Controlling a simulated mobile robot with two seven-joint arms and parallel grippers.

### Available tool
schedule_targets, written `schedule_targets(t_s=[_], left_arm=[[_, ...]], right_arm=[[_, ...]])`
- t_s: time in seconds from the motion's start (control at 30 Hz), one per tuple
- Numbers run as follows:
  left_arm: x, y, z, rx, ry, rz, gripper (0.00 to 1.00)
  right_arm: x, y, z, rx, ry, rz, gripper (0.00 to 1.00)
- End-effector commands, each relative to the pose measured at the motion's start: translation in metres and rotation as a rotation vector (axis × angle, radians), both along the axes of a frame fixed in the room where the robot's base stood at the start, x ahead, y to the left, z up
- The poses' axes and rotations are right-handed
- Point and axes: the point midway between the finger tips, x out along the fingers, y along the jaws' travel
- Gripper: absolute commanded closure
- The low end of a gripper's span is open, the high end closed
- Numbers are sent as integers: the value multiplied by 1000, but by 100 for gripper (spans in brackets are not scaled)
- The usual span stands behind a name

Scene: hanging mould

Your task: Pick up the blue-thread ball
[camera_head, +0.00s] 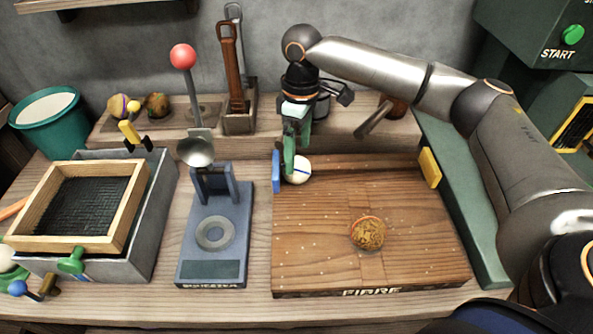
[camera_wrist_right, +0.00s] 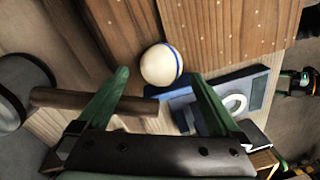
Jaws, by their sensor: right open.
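The blue-thread ball (camera_head: 298,169) is cream-white with a thin blue line around it. It sits at the far left corner of the wooden FIBRE board (camera_head: 310,235), beside a blue block (camera_head: 277,171). My right gripper (camera_head: 290,160) has green fingers pointing down at the ball and partly covers its left side in the head view. In the right wrist view the ball (camera_wrist_right: 160,64) lies just beyond and between the two open fingertips (camera_wrist_right: 160,76). Nothing is held. I cannot tell whether a finger touches the ball. My left gripper is not in view.
A brown fibre ball (camera_head: 368,233) lies on the board. A blue squeezer (camera_head: 232,252) with a red-knobbed lever (camera_head: 183,57) stands to the left. A yellow block (camera_head: 429,167) is at the board's right edge. A raised shelf (camera_head: 350,142) runs behind; a wooden-framed sieve (camera_head: 131,205) is far left.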

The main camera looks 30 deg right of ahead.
Motion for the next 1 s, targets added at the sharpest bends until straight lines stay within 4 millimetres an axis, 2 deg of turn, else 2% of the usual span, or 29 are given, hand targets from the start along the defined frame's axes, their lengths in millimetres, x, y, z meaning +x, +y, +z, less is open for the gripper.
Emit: schedule_targets(t_s=[0.03,0.1,0.23,0.53,1.0], left_arm=[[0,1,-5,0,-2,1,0],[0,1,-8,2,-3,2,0],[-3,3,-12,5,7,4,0],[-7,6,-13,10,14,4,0],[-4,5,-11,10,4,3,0]], right_arm=[[-2,1,-12,-3,3,1,0],[-3,3,-23,-2,2,2,0],[-4,4,-38,-2,2,2,0],[-4,5,-41,-1,1,1,0],[-4,5,-41,-1,1,1,52]])
